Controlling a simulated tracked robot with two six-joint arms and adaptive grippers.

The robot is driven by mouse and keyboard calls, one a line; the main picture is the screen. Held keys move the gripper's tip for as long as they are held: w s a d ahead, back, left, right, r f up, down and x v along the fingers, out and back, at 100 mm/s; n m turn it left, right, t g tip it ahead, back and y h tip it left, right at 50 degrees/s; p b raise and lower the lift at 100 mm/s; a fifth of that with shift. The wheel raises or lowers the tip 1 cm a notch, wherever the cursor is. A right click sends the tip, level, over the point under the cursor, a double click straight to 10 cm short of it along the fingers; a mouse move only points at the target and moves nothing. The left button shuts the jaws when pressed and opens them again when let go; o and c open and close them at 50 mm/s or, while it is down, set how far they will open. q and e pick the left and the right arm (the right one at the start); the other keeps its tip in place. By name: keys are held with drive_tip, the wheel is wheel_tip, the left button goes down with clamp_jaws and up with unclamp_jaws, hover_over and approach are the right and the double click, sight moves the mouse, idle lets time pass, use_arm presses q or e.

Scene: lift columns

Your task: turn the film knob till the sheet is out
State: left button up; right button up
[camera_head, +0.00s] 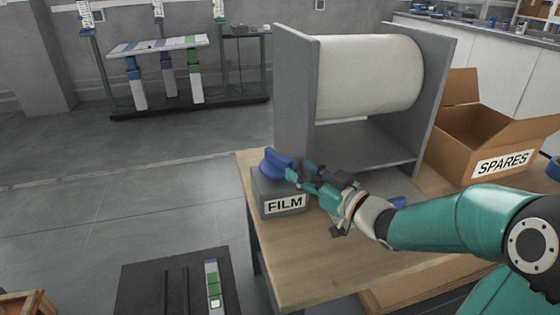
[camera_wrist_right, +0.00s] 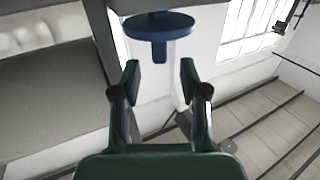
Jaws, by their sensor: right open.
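The blue film knob (camera_head: 275,162) sits on a grey box labelled FILM (camera_head: 284,202) at the table's left corner. A large white film roll (camera_head: 368,75) hangs between two grey side panels behind it. I see no loose sheet hanging from the roll. My right gripper (camera_head: 296,176) is close to the knob, on its right side. In the right wrist view, its fingers (camera_wrist_right: 160,76) are open and empty. The knob shows there as a blue disc (camera_wrist_right: 160,27) with a narrow tab, just beyond the fingertips and lined up with the gap. My left gripper is not in view.
An open cardboard box labelled SPARES (camera_head: 500,160) stands right of the roll stand. A small blue item (camera_head: 397,201) lies on the wooden table (camera_head: 300,262), partly behind my right arm. A black stand (camera_head: 178,285) is at the lower left.

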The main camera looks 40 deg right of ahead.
sight(266, 149)
drive_tip(key=w, duration=0.5)
drive_tip(key=w+b, duration=0.1)
drive_tip(key=w, duration=0.2)
drive_tip(key=shift+d, duration=0.25)
drive_tip(key=shift+s, duration=0.1)
drive_tip(key=shift+c, duration=0.2)
clamp_jaws()
